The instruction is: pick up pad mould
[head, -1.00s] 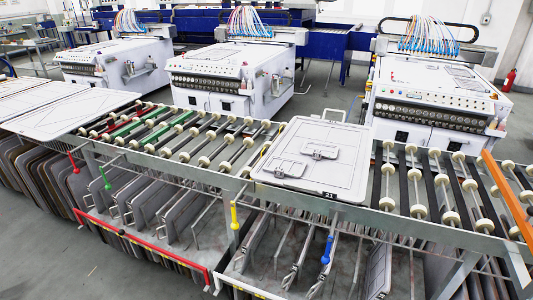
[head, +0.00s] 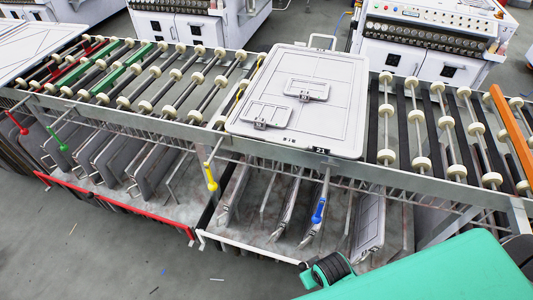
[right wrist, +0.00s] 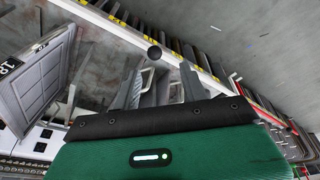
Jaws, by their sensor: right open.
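A flat grey mould panel (head: 335,118) lies on the roller table in the head view. It has two small raised plates, a loop handle at its far edge and a dark number tag at its near edge. More grey panels (head: 369,228) stand on edge in the rack below. I cannot tell which one is the pad mould. In the right wrist view, a framed grey panel (right wrist: 42,82) with a number tag is tilted at the left. My right gripper (right wrist: 158,82) is open and empty, its fingers pointing towards the rack. My left gripper is not in view.
Rollers (head: 180,70) flank the flat panel. Colored handles hang along the front rail, including a yellow one (head: 210,176) and a blue one (head: 319,209). White machines (head: 425,45) stand behind. The floor (head: 100,255) at front left is mostly clear.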

